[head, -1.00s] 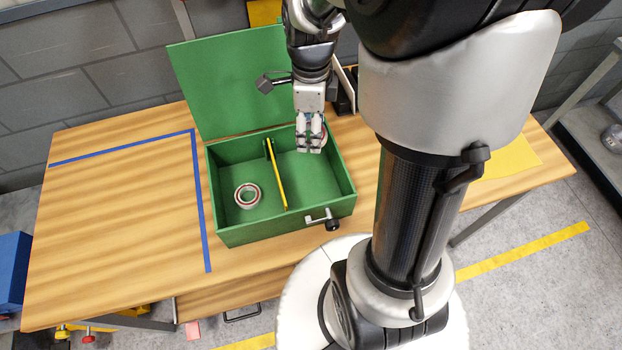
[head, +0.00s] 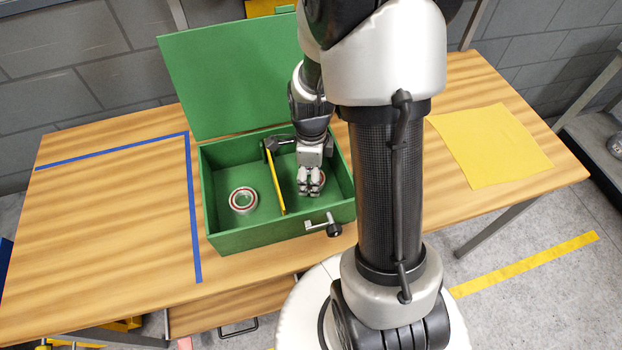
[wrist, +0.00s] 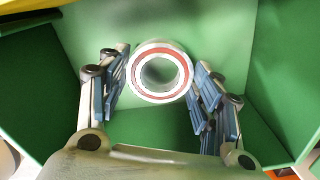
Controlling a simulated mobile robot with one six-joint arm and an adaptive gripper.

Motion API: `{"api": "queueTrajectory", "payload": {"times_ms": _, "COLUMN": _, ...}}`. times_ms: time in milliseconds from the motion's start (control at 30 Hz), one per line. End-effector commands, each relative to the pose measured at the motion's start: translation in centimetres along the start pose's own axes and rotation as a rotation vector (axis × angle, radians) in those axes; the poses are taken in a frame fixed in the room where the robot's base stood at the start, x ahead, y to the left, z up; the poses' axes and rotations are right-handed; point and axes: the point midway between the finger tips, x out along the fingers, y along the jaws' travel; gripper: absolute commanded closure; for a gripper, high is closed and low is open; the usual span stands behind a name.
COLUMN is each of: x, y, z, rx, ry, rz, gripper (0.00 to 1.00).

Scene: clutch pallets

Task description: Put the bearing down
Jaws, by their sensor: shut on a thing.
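In the head view the fingers mostly hide this bearing. The green floor shows behind it; I cannot tell whether it touches that floor.
A latch (head: 322,224) juts from the front. A yellow sheet (head: 490,145) lies on the right of the wooden table (head: 110,230). Blue tape marks a clear left area.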

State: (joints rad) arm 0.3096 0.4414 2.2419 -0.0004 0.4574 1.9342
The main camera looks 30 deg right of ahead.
Motion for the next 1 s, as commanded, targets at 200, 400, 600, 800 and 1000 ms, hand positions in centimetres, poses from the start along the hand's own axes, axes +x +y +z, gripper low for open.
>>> {"api": "queueTrajectory", "payload": {"times_ms": 200, "x": 1.9, "y": 0.0, "z": 0.0, "rx": 0.000, "ry": 0.000, "rz": 0.000, "gripper": 0.74}}
{"api": "queueTrajectory", "payload": {"times_ms": 400, "x": 1.9, "y": 0.0, "z": 0.0, "rx": 0.000, "ry": 0.000, "rz": 0.000, "gripper": 0.74}}
{"api": "queueTrajectory", "payload": {"times_ms": 600, "x": 2.1, "y": 0.0, "z": 0.0, "rx": 0.000, "ry": 0.000, "rz": 0.001, "gripper": 0.34}}
{"api": "queueTrajectory", "payload": {"times_ms": 800, "x": 2.1, "y": 0.0, "z": 0.0, "rx": 0.000, "ry": 0.000, "rz": 0.001, "gripper": 0.21}}
{"api": "queueTrajectory", "payload": {"times_ms": 1000, "x": 2.1, "y": 0.0, "z": 0.0, "rx": 0.000, "ry": 0.000, "rz": 0.001, "gripper": 0.21}}
